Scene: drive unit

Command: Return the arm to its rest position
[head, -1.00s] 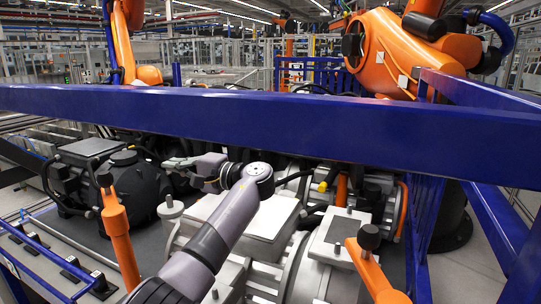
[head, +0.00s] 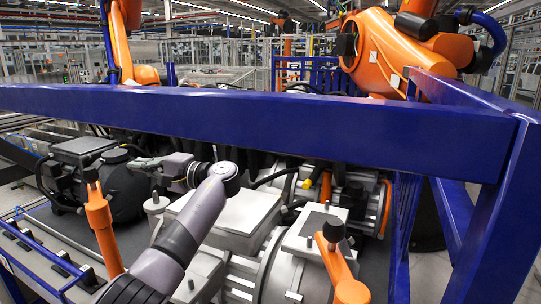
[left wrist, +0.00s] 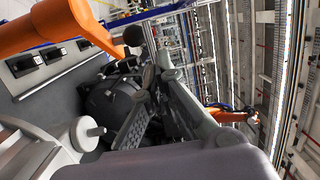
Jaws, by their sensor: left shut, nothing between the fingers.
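My left arm rises from the bottom of the head view over the grey metal drive unit (head: 232,222) and bends left at its pale round joint. My left gripper (head: 143,163) is at its far end, near the black motor-like housing (head: 122,188), small and partly hard to make out. In the left wrist view the gripper (left wrist: 148,80) shows its grey finger links in front of the dark housing (left wrist: 105,100). It is shut and holds nothing. Whether it touches the housing cannot be told. My right gripper is not in view.
Orange levers with black knobs stand at the left (head: 100,225) and right (head: 340,265). Large orange robots (head: 385,50) stand behind.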

